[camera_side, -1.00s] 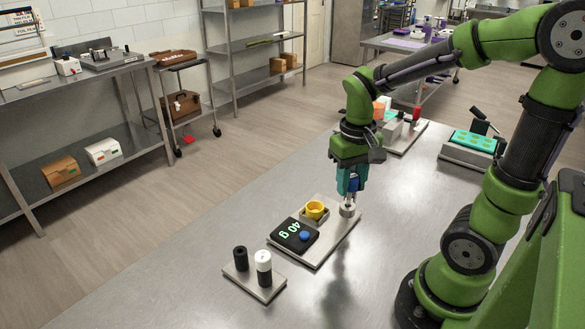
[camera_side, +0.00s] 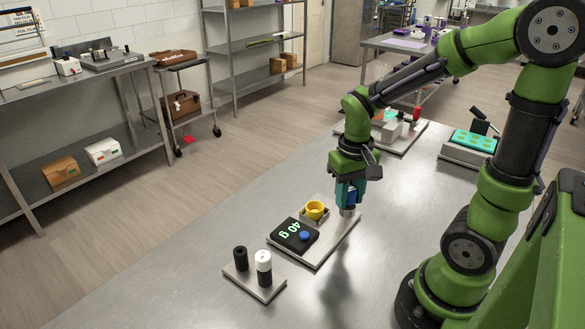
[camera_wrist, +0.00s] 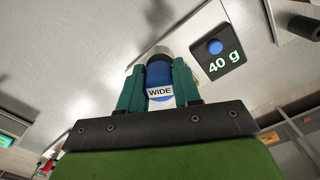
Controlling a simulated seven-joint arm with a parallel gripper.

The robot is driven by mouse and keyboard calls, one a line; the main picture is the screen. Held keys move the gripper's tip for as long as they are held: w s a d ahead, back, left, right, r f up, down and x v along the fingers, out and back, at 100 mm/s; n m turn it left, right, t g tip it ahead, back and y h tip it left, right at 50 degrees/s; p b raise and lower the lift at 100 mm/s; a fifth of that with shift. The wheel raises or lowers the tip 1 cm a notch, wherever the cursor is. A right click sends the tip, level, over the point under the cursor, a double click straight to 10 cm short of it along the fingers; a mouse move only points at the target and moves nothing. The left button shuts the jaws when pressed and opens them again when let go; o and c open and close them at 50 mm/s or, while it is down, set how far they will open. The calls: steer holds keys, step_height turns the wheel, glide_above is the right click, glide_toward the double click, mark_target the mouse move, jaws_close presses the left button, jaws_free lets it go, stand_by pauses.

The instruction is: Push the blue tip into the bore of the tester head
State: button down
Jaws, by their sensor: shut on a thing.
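The blue tip (camera_wrist: 158,76), with a white label reading "WIDE", is between the teal fingers of my gripper (camera_wrist: 157,68), which is shut on it. In the side view my gripper (camera_side: 350,194) points down over the right end of the scale plate, with a little of the blue tip (camera_side: 350,199) showing. The tester head (camera_side: 346,212) is a short grey metal cylinder directly under the tip. In the wrist view the tester head (camera_wrist: 159,52) shows just beyond the tip's end. The bore is hidden, so I cannot tell how far the tip is in.
A small stand (camera_side: 250,283) with a black and a white cylinder is in front. Other fixtures stand behind; bare table lies right of the plate.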

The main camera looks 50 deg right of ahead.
steer(key=shift+f, duration=0.65)
steer(key=shift+r, duration=0.15)
step_height(320, 180, up, 17)
step_height(320, 180, down, 5)
stand_by(0.6)
steer(key=shift+f, duration=2.95)
steer(key=shift+f, duration=2.55)
